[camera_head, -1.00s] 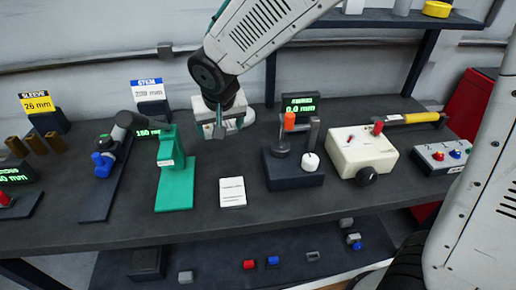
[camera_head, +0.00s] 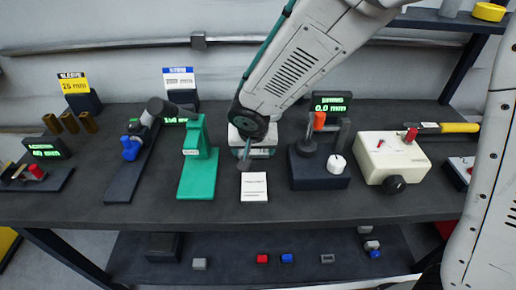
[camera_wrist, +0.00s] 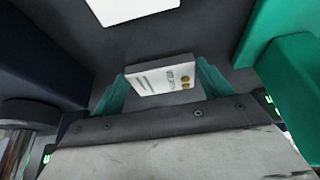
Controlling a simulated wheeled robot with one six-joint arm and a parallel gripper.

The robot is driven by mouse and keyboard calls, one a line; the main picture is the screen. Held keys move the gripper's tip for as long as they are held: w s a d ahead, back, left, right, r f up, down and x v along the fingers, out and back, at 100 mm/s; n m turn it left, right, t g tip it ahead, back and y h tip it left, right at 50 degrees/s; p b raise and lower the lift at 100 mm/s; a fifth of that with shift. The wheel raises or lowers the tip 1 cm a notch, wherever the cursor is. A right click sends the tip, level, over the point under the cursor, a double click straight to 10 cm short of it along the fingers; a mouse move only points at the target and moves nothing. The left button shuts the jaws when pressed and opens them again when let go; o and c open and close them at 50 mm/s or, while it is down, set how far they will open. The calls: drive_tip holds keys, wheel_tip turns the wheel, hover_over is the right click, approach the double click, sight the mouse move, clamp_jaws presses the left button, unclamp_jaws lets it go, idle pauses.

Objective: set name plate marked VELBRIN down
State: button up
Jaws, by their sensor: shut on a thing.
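My gripper (camera_wrist: 163,83) is shut on a small white name plate (camera_wrist: 158,76). The wrist view shows the plate between the green fingers, with dark print too small to read and brass-coloured dots near one end. In the head view, my gripper (camera_head: 246,160) is low over the grey bench (camera_head: 225,205), just behind a white printed card (camera_head: 254,186). Arm parts largely hide the held plate there. The card also shows in the wrist view (camera_wrist: 128,8), apart from the held plate. I cannot tell whether the plate touches the bench.
A green stand (camera_head: 197,165) is close on the left of my gripper. A dark block (camera_head: 318,172) with an orange-topped post and white knob is on the right. A cream box (camera_head: 393,160) stands farther right. Bare bench lies in front of the card.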

drive_tip(key=o, duration=1.1)
drive_tip(key=shift+f, duration=0.1)
drive_tip(key=v, duration=1.2)
